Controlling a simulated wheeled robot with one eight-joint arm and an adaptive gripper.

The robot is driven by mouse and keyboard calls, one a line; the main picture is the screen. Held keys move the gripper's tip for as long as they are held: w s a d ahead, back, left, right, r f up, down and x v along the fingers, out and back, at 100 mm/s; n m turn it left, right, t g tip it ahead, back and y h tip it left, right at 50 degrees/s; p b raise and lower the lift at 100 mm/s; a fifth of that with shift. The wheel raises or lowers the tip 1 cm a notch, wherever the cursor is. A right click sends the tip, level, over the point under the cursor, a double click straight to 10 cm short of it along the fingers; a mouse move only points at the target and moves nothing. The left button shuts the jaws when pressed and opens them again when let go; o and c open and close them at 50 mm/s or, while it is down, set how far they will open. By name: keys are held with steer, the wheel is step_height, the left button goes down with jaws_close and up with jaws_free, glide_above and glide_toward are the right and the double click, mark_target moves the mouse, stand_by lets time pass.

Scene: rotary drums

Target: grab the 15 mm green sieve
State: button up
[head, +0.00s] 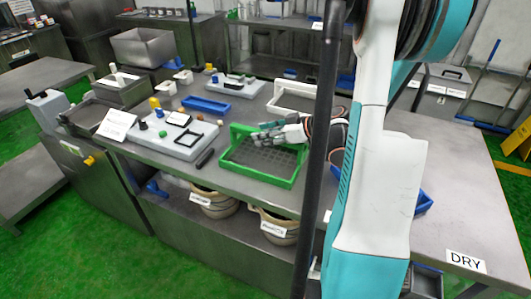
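The green sieve (228,163) lies on the steel table, with a rectangular green frame, a dark mesh and a raised green part at its back left. No size mark is readable on it. My gripper (258,133) is over the back part of the sieve, its fingers pointing left toward the raised green part. It hides part of the frame and mesh. I cannot tell whether the fingers touch the green frame, or whether they are open or shut.
A white frame (290,90) lies behind the sieve. A blue tray (206,105) and a grey panel with knobs (168,148) are to the left. A dark bar (205,158) lies beside the sieve. The right table end, near the DRY label (466,262), is clear.

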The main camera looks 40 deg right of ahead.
jaws_close()
steer(key=shift+r, duration=0.2)
